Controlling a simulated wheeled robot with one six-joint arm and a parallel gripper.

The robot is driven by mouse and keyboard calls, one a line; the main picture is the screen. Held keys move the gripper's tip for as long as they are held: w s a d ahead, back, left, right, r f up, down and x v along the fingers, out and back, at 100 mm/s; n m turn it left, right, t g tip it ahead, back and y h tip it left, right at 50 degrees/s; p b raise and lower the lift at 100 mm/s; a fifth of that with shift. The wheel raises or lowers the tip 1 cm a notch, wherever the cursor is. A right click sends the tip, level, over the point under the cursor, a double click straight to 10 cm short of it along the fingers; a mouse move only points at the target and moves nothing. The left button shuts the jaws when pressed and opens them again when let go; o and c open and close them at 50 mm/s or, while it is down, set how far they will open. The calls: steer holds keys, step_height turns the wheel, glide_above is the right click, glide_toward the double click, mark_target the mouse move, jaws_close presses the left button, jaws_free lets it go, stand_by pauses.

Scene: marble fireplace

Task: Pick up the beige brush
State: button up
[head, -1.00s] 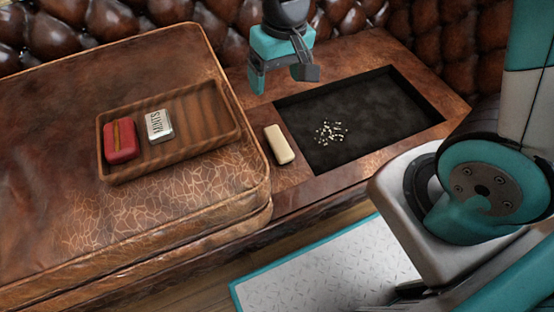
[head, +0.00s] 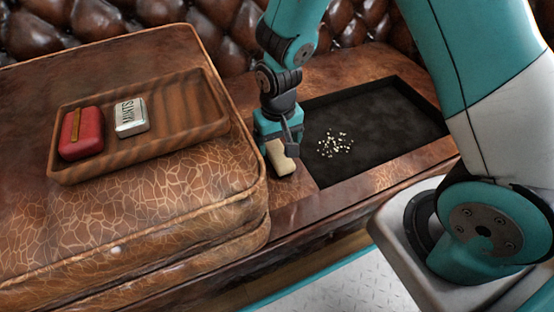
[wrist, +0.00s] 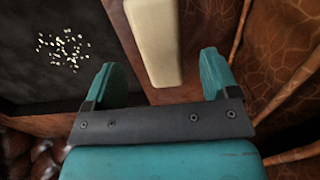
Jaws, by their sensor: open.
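The beige brush (head: 281,158) is a pale block lying on the brown leather strip between the cushion and the dark recess. In the wrist view the brush (wrist: 155,42) lies lengthwise ahead of the jaws, its near end close to the gap between the fingertips. My gripper (head: 278,142) is right at the brush in the head view and hides part of it. In the wrist view my gripper (wrist: 162,75) has its two teal fingers spread apart with nothing held. Whether a finger touches the brush cannot be told.
A wooden tray (head: 185,98) on the raised leather cushion (head: 160,220) holds a red case (head: 82,133) and a mints tin (head: 131,117). The dark recess (head: 395,115) right of the brush holds small pale bits (head: 334,143). The cushion's side rises close left of the brush.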

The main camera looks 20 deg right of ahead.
mark_target(277, 150)
steer(key=f+b, duration=0.2)
steer(key=f, duration=0.1)
steer(key=f+b, duration=0.2)
steer(key=shift+w+f, duration=0.25)
steer(key=shift+w, duration=0.05)
steer(key=shift+r, duration=0.15)
steer(key=c, duration=1)
steer(key=shift+c, duration=0.2)
steer(key=shift+r, duration=0.1)
step_height(277, 150, up, 20)
steer(key=p, duration=1)
